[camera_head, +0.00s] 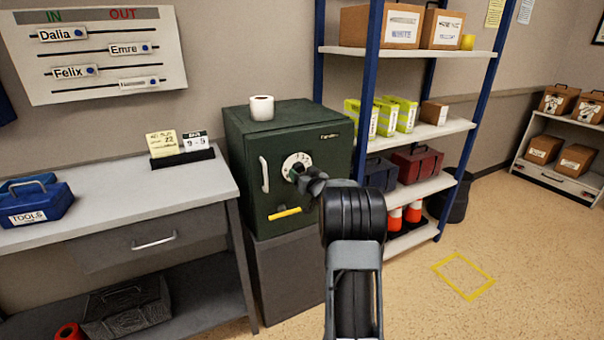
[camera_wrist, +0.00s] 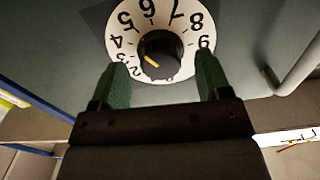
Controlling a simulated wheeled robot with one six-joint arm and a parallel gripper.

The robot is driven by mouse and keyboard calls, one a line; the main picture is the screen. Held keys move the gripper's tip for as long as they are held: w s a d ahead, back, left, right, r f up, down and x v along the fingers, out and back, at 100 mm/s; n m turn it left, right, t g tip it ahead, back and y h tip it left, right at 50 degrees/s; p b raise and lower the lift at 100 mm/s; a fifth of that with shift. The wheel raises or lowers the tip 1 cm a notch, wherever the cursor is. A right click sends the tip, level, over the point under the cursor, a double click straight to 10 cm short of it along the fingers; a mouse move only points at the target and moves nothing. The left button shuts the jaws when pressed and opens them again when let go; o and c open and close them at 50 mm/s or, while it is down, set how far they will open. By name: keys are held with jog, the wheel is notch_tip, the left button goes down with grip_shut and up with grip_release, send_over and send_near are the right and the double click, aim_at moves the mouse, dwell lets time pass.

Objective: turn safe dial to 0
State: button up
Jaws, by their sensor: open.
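The dark green safe (camera_head: 290,225) stands on a grey block, its door shut. Its round white dial (camera_head: 289,161) has black numbers; in the wrist view the dial (camera_wrist: 122,38) shows 2 to 9, upside down or tilted. Contact cannot be told. In the head view my gripper (camera_head: 306,178) partly covers the dial.
A pale door handle (camera_head: 264,174) is left of the dial, and a yellow bar (camera_head: 285,214) is below it. A white roll (camera_head: 262,107) stands on the safe. A desk (camera_head: 120,205) is at left, blue-framed shelving (camera_head: 440,185) at right.

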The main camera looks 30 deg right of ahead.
jog(key=shift+w, duration=0.4)
jog(key=shift+c, duration=0.4)
jog(key=c, duration=0.8)
jog(key=shift+c, duration=0.2)
jog(key=shift+b, duration=0.3)
